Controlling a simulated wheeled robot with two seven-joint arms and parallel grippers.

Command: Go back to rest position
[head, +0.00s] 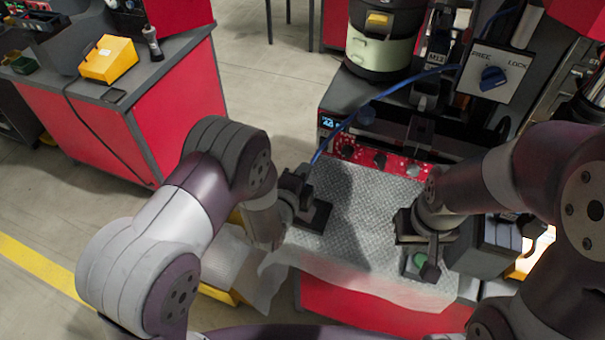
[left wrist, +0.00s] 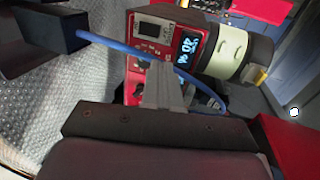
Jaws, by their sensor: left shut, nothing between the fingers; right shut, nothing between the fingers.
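My left gripper (head: 308,208) is over the left part of a grey textured mat (head: 350,235) on a red workbench. Its fingers look shut with nothing between them. My right gripper (head: 430,262) is over the right part of the mat, also shut and empty, close to a green button (head: 420,259). The two grippers are well apart. In the left wrist view the mat (left wrist: 30,90) fills the left side, and a red unit (left wrist: 190,45) with a lit display is at the top. I cannot tell whether either gripper touches the mat.
A blue hose (head: 380,95) arches from near my left gripper to the machine at the back. A panel with a blue knob (head: 492,78) stands back right, and a cream-and-black bowl unit (head: 383,50) back centre. A second red bench (head: 180,105) is at left. Floor between benches is clear.

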